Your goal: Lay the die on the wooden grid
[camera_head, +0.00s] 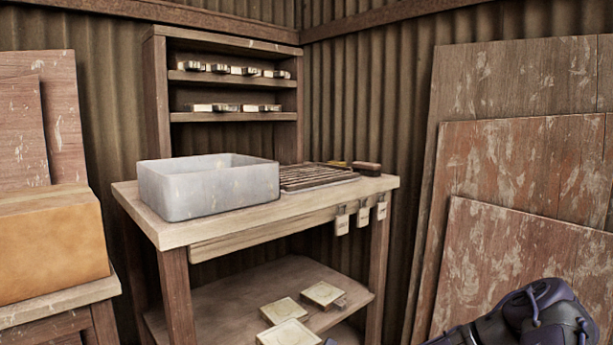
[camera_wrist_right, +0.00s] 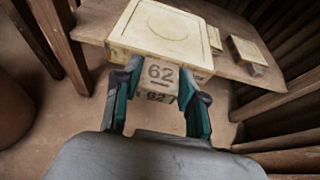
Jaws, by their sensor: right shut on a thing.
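The wooden grid (camera_head: 318,177) is a dark slatted rack on the bench top, right of the grey basin. Several pale square dies are on the lower shelf; one at the front (camera_head: 287,333) is partly cut off by the head view's lower edge. In the right wrist view my right gripper (camera_wrist_right: 159,82) is shut on the block end, marked 62, of a pale square die (camera_wrist_right: 168,28) with a circle on its face. I cannot tell whether this die still touches the shelf. My left gripper is not in view.
A grey basin (camera_head: 208,188) fills the left of the bench top (camera_head: 160,227). A brush (camera_head: 366,168) lies behind the grid. Tags (camera_head: 342,222) hang from the bench's front edge. Two other dies (camera_head: 283,310) (camera_head: 323,294) lie on the lower shelf (camera_head: 245,290). Boards lean at right.

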